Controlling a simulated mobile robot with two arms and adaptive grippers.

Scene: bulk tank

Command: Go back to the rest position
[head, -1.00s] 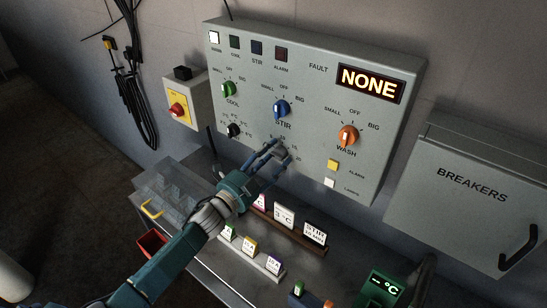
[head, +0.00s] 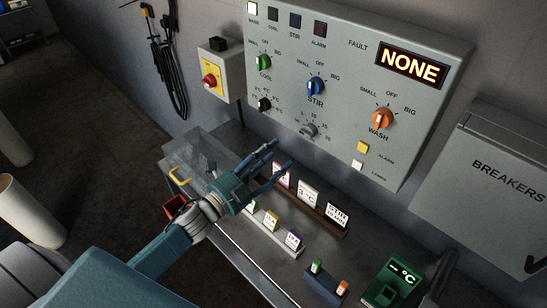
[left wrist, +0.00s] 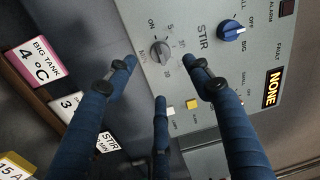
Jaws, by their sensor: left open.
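My left gripper (head: 279,160) is open and empty. It hangs in front of the grey control panel (head: 340,60), over the bench with the small signs, apart from the knobs. In the left wrist view its blue fingers (left wrist: 162,68) are spread, with the grey stir timer knob (left wrist: 160,50) showing beyond them. That grey knob (head: 308,131) is uncovered in the head view. The blue stir knob (head: 315,86), green cool knob (head: 263,62) and orange wash knob (head: 382,118) sit on the panel. The display (head: 412,65) reads NONE. My right gripper is out of view.
A clear box (head: 190,155) with a yellow handle and a red bin (head: 175,207) are left of the gripper. Sign cards (head: 308,195) stand on the bench below it. The breaker box (head: 480,190) juts out at right.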

